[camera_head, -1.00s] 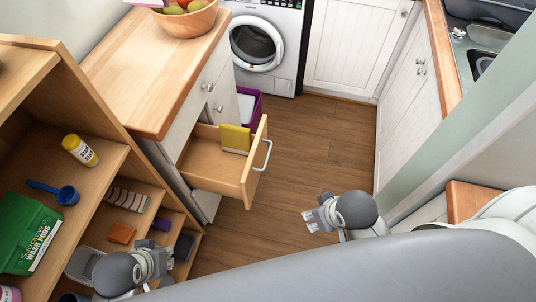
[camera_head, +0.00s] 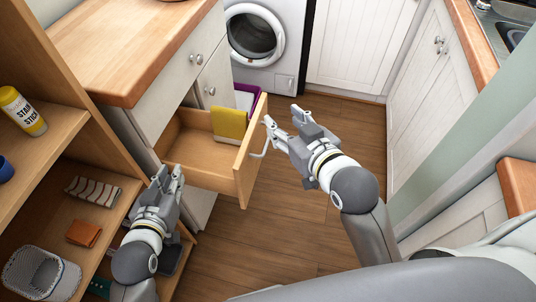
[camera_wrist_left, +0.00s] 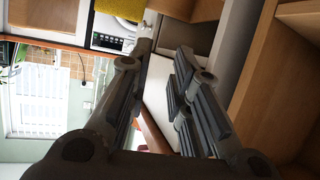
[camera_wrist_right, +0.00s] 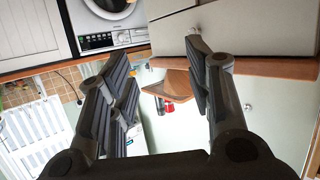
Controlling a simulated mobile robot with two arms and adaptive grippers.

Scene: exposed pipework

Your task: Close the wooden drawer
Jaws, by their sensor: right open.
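The wooden drawer (camera_head: 246,165) is pulled out of the white cabinet under the wooden counter. A yellow folded item (camera_head: 230,124) stands inside it, and its metal handle (camera_head: 264,148) faces right. My right gripper (camera_head: 284,117) is open and empty at the handle's upper right. One finger is close to the handle; I cannot tell if they touch. My left gripper (camera_head: 169,172) is open and empty, left of the drawer, in front of the cabinet side. The yellow item also shows in the left wrist view (camera_wrist_left: 112,32).
A shelf unit (camera_head: 60,150) with a stain stick bottle (camera_head: 22,110), a striped cloth (camera_head: 92,190) and a basket (camera_head: 40,275) stands at the left, close to my left arm. A washing machine (camera_head: 265,45) is at the back. The wooden floor (camera_head: 300,235) is clear.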

